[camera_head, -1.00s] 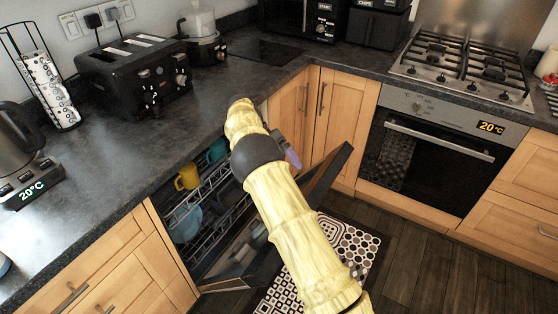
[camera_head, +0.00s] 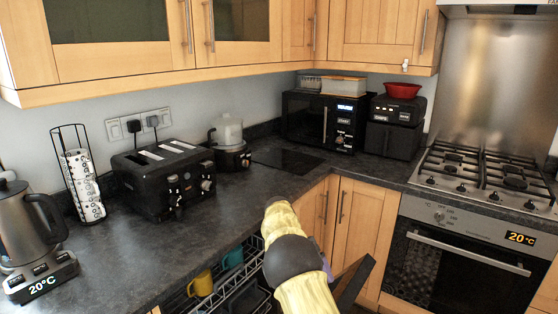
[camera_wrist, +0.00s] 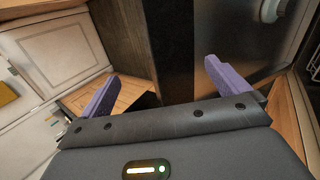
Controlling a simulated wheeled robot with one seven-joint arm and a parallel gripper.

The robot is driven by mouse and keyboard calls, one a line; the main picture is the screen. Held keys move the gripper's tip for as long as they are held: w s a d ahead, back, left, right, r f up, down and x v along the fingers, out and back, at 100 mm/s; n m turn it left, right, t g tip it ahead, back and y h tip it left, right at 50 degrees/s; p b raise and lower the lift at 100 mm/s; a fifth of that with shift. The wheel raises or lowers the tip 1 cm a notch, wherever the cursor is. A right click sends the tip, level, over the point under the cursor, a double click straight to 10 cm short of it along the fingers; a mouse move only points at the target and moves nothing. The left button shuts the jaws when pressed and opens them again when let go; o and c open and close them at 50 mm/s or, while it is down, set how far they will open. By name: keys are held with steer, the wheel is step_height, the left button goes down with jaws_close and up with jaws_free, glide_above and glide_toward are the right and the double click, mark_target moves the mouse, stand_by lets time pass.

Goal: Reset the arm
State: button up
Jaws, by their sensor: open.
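My gripper (camera_wrist: 165,88) shows in the wrist view with its two purple fingers spread wide apart and nothing between them. Beyond the fingers are a dark panel, a dark wood surface and pale wood. In the head view my yellow arm with its dark joint reaches up from the bottom, over the open dishwasher (camera_head: 222,293). My fingers are mostly hidden behind the arm there.
The dishwasher rack holds a yellow mug (camera_head: 201,283) and a teal mug (camera_head: 232,258). Its open door (camera_head: 354,281) is right of my arm. The counter (camera_head: 180,240) holds a kettle (camera_head: 32,232), a toaster (camera_head: 165,178) and a microwave (camera_head: 322,121). The oven (camera_head: 455,265) is at right.

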steer(key=s+d+r+n+t+y, duration=0.2)
steer(key=s+d+r+y, duration=0.1)
steer(key=s+d, duration=0.4)
steer(key=s+n+t+y, duration=0.2)
steer(key=s+n+t, duration=0.3)
steer(key=s, duration=1.5)
steer(key=w+p+v, duration=0.2)
steer(key=p+v, duration=0.6)
steer(key=w+r+p+v, duration=0.1)
steer(key=w+p+v, duration=0.1)
steer(key=p+v, duration=0.6)
steer(key=shift+a+p, duration=0.25)
steer(key=shift+p, duration=0.05)
steer(key=shift+w, duration=0.1)
